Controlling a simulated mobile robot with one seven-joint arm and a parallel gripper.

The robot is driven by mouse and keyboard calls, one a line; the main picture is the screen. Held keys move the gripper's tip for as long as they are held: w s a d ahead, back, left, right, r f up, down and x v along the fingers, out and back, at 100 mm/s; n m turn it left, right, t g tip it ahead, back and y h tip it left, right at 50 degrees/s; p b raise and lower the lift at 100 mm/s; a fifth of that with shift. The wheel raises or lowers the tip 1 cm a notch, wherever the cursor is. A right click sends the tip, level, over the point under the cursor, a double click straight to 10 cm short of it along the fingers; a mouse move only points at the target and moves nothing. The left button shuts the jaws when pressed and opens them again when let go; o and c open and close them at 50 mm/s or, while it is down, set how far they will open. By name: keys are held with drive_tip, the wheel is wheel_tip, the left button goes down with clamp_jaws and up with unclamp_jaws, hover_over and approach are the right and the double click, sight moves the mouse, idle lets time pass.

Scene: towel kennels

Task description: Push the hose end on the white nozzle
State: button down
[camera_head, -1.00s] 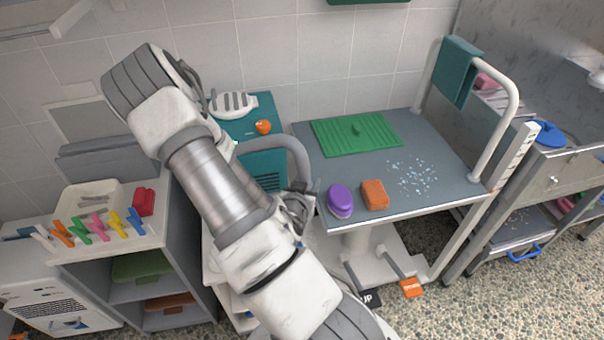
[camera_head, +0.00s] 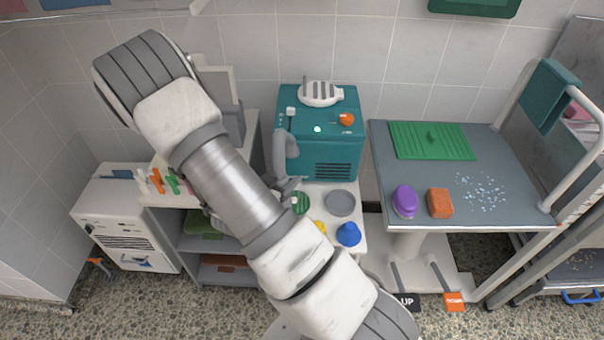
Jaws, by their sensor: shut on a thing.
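The white nozzle (camera_head: 318,93), with dark slots, lies on top of the teal dryer box (camera_head: 331,158). A thick grey hose (camera_head: 285,148) shows in front of the box's left side and runs down toward my gripper (camera_head: 287,188). My gripper is shut on the hose, below and left of the white nozzle and well apart from it. My arm hides part of the gripper, and I cannot make out the hose's open end.
An orange knob (camera_head: 346,118) and a small green light are on the box. A blue cone (camera_head: 348,235), a grey disc (camera_head: 341,203) and a green ribbed round piece (camera_head: 301,203) are on the white surface below. The grooming table (camera_head: 500,165) stands right, with a purple brush (camera_head: 404,202).

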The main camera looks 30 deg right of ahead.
wheel_tip(320, 180, down, 7)
drive_tip(key=b, duration=0.6)
drive_tip(key=shift+f, duration=0.2)
drive_tip(key=shift+f+b, duration=1.15)
drive_tip(key=shift+f, duration=0.15)
idle(2.4)
drive_tip(key=shift+r, duration=0.1)
idle(0.3)
wheel_tip(320, 180, up, 21)
drive_tip(key=p, duration=1.6)
drive_tip(key=shift+p, duration=0.4)
